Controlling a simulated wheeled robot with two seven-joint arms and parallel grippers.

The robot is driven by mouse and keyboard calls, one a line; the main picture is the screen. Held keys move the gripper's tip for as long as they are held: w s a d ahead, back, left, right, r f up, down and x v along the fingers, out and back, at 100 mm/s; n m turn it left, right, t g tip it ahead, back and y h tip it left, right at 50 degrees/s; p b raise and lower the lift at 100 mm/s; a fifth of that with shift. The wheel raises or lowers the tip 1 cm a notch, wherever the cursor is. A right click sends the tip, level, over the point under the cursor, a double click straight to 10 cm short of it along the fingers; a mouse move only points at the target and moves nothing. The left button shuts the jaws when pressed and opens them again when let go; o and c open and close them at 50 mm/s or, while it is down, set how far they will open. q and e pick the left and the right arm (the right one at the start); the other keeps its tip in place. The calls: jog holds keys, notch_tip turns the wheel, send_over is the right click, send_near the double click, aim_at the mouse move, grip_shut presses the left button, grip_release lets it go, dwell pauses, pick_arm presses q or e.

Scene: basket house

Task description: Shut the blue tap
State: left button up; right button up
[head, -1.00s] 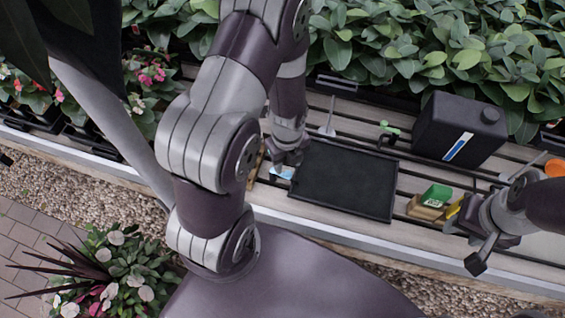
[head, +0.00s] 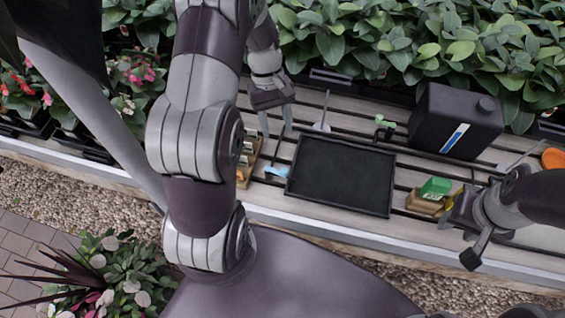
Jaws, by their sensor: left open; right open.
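A small light blue piece (head: 277,172) lies on the slatted bench beside the left edge of the black tray. It may be the blue tap, but it is too small to tell its exact form or position. A small green tap-like fitting (head: 385,126) stands behind the tray. My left gripper (head: 276,130) is open and empty, pointing down above the slats behind the blue piece, apart from it. My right gripper (head: 457,238) is open at the right, near the bench's front edge. Its fingertips are only partly clear.
The black tray (head: 340,177) fills the middle of the bench. A black canister (head: 455,121) stands behind right. A green block (head: 435,187) and tan block (head: 424,205) lie near my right gripper. A wooden rack (head: 247,172) is partly hidden by my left arm.

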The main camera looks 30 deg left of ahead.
pick_arm(q)
jog(key=b, duration=0.5)
send_near(284, 170)
jog(key=f, duration=0.1)
jog(key=x, duration=0.7)
jog(key=shift+s+d, duration=0.15)
grip_shut()
